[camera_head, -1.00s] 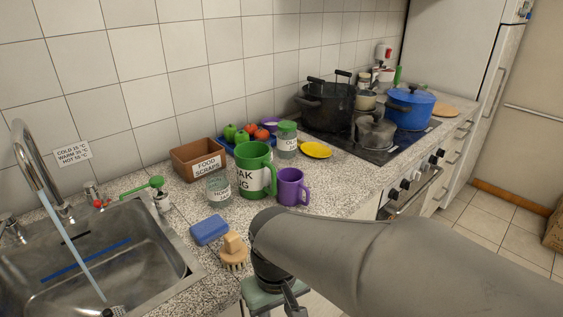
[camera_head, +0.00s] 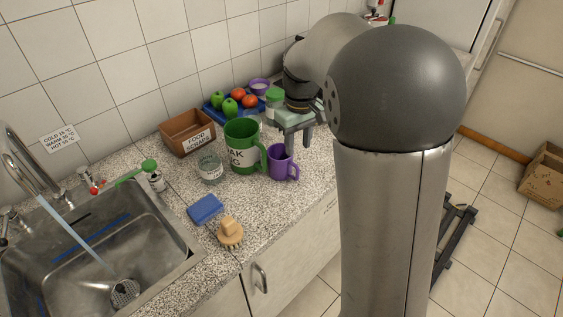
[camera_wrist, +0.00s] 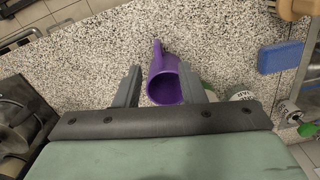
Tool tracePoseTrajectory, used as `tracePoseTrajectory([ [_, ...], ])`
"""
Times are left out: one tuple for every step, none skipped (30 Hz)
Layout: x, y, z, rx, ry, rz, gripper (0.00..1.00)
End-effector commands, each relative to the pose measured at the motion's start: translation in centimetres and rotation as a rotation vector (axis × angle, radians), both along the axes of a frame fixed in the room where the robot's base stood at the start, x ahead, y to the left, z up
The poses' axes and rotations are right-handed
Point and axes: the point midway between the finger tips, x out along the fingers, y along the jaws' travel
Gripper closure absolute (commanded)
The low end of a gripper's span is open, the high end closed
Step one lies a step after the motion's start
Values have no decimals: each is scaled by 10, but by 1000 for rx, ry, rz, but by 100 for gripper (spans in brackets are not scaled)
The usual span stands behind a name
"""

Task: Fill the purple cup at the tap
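The purple cup (camera_head: 281,165) stands upright on the speckled counter, just right of the big green mug (camera_head: 241,150). It also shows in the wrist view (camera_wrist: 163,70), its dark opening visible and its handle pointing to the top of the picture. My gripper (camera_head: 295,143) is open, pointing down at the cup's rear right. In the wrist view its fingers (camera_wrist: 160,84) lie on either side of the cup; whether they touch it I cannot tell. The tap (camera_head: 22,155) at the far left runs a stream of water into the sink (camera_head: 105,250).
A glass jar (camera_head: 209,168), a brown food scraps box (camera_head: 187,133) and a blue tray of fruit (camera_head: 216,108) stand around the mug. A blue sponge (camera_head: 205,209) and a wooden brush (camera_head: 230,232) lie in front, between cup and sink.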

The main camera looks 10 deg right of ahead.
Motion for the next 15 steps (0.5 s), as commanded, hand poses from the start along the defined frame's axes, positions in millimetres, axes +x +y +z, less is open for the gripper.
tracePoseTrajectory([
  [-1, 0, -11, -1, 5, 0, 64],
  [-1, 0, -17, -1, 5, -1, 64],
  [-1, 0, -24, -1, 4, -2, 64],
  [-1, 0, -29, 0, 3, -2, 64],
  [-1, 0, -33, 0, 3, -2, 64],
  [0, 0, -38, -1, 2, -2, 64],
  [0, 0, -41, -1, 2, -2, 64],
  [0, -1, -44, -1, 2, -1, 64],
  [0, -1, -46, 0, 1, -1, 64],
  [0, -1, -47, -1, 0, -1, 64],
  [0, -1, -49, 0, 0, -1, 64],
  [0, -1, -51, 0, 0, -1, 64],
  [0, -1, -53, 1, 1, -2, 64],
  [1, -1, -57, 0, 2, -2, 64],
  [1, -2, -62, 0, 3, -3, 64],
])
